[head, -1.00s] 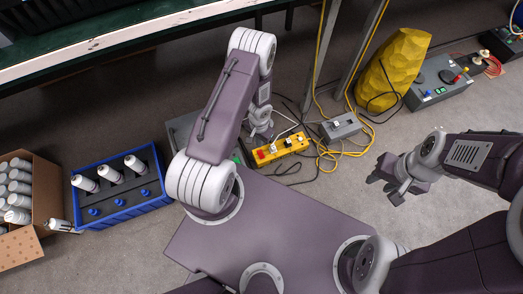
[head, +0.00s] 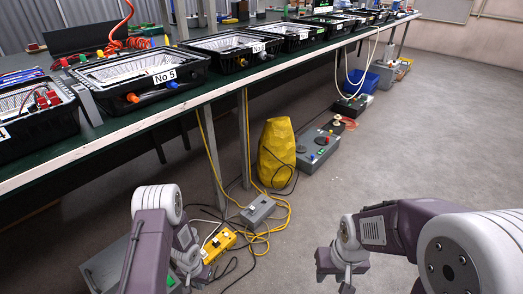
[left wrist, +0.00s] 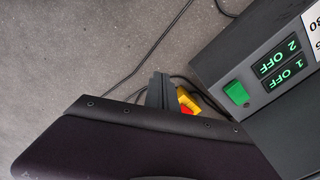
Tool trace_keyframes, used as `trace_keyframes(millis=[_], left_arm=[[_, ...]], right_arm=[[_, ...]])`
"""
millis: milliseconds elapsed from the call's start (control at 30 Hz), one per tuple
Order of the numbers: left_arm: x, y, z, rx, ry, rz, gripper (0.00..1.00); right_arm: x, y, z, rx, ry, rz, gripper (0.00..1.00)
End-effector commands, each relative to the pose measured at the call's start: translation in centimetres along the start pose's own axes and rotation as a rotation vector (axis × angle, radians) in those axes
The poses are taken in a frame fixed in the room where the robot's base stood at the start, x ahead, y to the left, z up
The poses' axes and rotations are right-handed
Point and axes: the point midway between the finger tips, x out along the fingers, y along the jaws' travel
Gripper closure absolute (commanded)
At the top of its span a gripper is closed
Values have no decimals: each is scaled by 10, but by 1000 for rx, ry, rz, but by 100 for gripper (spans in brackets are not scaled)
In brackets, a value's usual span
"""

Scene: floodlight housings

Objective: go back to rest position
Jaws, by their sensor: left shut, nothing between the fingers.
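My left arm comes in at the lower left of the head view, bent, with its gripper (head: 188,268) pointing down towards the floor beside the yellow switch box. In the left wrist view the dark fingers (left wrist: 160,92) are together with nothing held. My right gripper (head: 335,268) hangs over bare floor at the lower middle of the head view. It holds nothing that I can see, and its finger gap is not clear.
A grey box with a green switch (left wrist: 237,93) is close to the left gripper. The yellow switch box (head: 218,245), cables, grey box (head: 258,210) and yellow sack (head: 277,155) lie ahead. The workbench (head: 150,118) bears black housings. Floor at right is clear.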

Motion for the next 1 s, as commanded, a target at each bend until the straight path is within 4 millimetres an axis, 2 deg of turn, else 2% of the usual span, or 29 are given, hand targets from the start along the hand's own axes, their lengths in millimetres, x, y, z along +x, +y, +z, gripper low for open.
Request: trace_keyframes(millis=[33, 167, 367, 467, 567, 667, 700, 800, 900, 1000], left_arm=[[-16, -1, -10, 6, 22, -7, 100], [-36, -4, -29, 15, 66, -20, 100], [-87, -7, -62, 30, 152, -46, 100], [-124, -7, -79, 30, 206, -60, 100], [-171, -6, -92, 17, 260, -75, 100], [-230, -3, -100, -5, 317, -92, 100], [-257, -1, -100, -18, 337, -98, 100], [-319, 7, -88, -58, 374, -105, 100], [-363, 16, -64, -99, 383, -101, 100], [-392, 27, -33, -140, 367, -85, 100]], right_arm=[[-9, 0, -2, 0, 2, 0, 64], [-14, 0, -2, 0, 2, 0, 64], [-27, -1, -4, 0, 2, 0, 64], [-36, -1, -4, 0, 2, 0, 64], [-47, -1, -6, 0, 2, 0, 64], [-62, -1, -7, 0, 2, 0, 64], [-69, -1, -8, 0, 2, 0, 64], [-84, -2, -9, 0, 2, 0, 64], [-95, -2, -10, 0, 2, 0, 64], [-104, -2, -11, 0, 2, 0, 64]])
